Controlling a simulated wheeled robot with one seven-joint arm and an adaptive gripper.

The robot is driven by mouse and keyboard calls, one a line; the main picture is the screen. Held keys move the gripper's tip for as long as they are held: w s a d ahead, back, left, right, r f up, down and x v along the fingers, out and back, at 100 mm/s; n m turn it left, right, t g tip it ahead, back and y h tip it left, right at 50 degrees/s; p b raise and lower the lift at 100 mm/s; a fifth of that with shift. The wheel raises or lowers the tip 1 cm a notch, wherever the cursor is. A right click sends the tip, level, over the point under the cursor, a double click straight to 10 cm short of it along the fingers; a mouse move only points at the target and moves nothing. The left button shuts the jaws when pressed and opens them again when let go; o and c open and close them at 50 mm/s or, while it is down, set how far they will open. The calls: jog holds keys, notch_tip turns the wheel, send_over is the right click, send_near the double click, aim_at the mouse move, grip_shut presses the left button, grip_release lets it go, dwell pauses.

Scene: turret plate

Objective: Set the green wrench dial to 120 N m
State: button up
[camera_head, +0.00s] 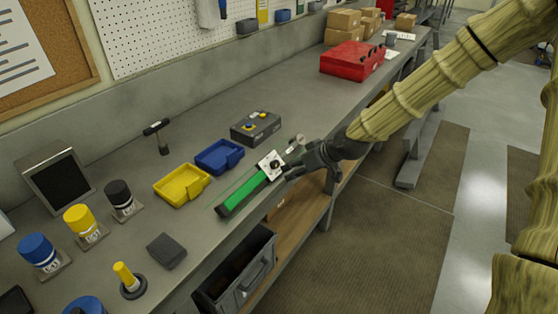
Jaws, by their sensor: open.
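The green wrench (242,192) lies on the grey workbench near its front edge, slanting from lower left to upper right. A white square dial plate (271,165) with a dark knob at its centre sits at the wrench's upper right end. The dial markings are too small to read. My gripper (290,172) is dark and open, just right of the dial plate, reaching in from the right over the bench edge. Whether a finger touches the wrench or knob I cannot tell. A small round metal part (300,139) stands beyond the gripper.
A blue tray (219,156), a yellow tray (182,185) and a dark control box (256,127) lie behind the wrench. Black, yellow and blue capped holders (85,222) stand at left. A red toolbox (352,61) sits farther back.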

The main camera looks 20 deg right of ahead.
aim_at(277, 163)
notch_tip(277, 163, up, 4)
jog(key=w+d, duration=0.1)
jog(key=w, duration=0.1)
jog(key=shift+t, duration=0.4)
jog(key=shift+p+x, duration=1.75)
jog(key=shift+x, duration=3.5)
jog(key=shift+a+r, duration=0.1)
jog(key=shift+a, duration=0.05)
jog(key=c, duration=1)
